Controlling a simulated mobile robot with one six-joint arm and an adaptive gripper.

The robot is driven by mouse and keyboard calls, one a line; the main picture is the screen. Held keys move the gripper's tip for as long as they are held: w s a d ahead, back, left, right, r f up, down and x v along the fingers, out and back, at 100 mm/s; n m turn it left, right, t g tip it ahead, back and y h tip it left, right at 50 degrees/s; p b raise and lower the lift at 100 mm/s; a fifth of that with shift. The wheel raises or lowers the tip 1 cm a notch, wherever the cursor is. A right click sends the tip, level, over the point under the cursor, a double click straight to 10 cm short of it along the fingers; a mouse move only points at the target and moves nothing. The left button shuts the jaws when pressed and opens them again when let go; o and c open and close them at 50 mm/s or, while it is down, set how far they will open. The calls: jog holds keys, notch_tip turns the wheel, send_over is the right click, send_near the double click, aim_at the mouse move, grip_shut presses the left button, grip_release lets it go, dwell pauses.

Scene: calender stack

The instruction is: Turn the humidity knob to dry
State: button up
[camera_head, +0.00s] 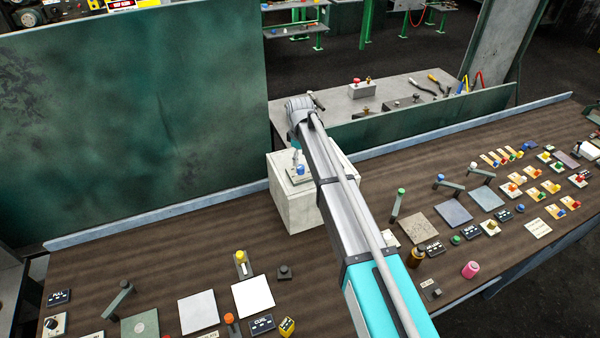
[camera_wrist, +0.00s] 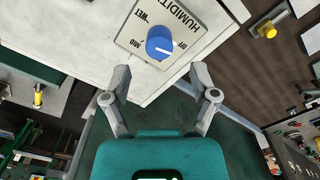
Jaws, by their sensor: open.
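The blue humidity knob (camera_wrist: 160,42) sits on a pale plate (camera_wrist: 128,40) lettered HUMIDITY, with WET and MID on its left side. In the head view the knob (camera_head: 301,169) is on a white box (camera_head: 291,205), beside my arm, which hides part of the box.
A brown bench (camera_head: 150,250) carries many buttons, levers and label plates on both sides of the box. A large green panel (camera_head: 130,110) stands at the left behind it. A grey table (camera_head: 390,95) with tools stands behind the bench.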

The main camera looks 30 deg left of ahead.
aim_at(300, 166)
jog(key=shift+f+b, duration=2.25)
jog(key=shift+f, duration=0.3)
grip_shut()
